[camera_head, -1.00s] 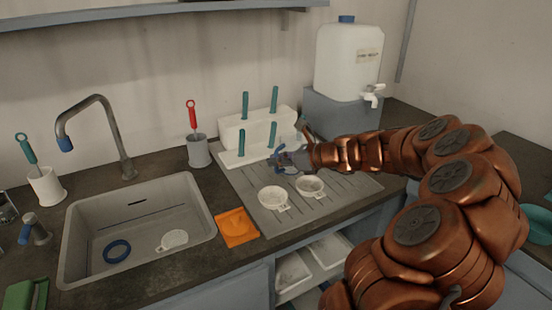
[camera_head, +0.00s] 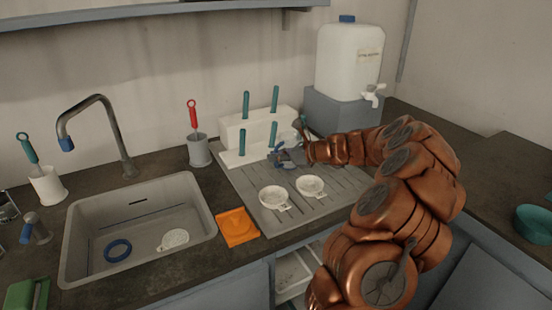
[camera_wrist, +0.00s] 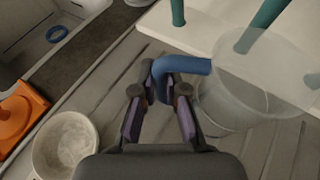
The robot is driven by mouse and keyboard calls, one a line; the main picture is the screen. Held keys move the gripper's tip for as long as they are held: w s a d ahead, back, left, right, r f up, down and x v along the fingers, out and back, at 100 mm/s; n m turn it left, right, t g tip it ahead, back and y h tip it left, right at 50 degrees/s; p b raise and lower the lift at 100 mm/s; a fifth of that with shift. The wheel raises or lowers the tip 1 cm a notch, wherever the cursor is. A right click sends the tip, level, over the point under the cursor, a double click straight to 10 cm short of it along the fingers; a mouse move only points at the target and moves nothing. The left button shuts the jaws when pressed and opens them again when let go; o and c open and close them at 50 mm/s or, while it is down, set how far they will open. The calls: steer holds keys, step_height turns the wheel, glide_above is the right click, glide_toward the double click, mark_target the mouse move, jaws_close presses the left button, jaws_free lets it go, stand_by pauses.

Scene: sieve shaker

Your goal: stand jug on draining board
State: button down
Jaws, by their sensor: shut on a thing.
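My gripper (camera_wrist: 160,110) is shut on the blue handle (camera_wrist: 180,65) of a clear jug (camera_wrist: 248,88). In the wrist view the jug is to the right of my fingers, over the ribbed grey draining board (camera_wrist: 100,78). I cannot tell whether its lower end touches the board. In the head view my gripper (camera_head: 285,157) is over the back of the draining board (camera_head: 338,196), just in front of the white peg rack (camera_head: 232,132). The jug is faint there and mostly hidden by the gripper and arm.
Two white sieve pans (camera_head: 273,197) (camera_head: 311,186) sit on the board's front part. An orange tray (camera_head: 237,228) lies between the board and the sink (camera_head: 83,225). A white water container (camera_head: 347,62) stands behind right. The board's right side is clear.

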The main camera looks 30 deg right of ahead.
steer(key=shift+f, duration=0.25)
steer(key=shift+f, duration=0.1)
steer(key=c, duration=1.2)
jaws_free()
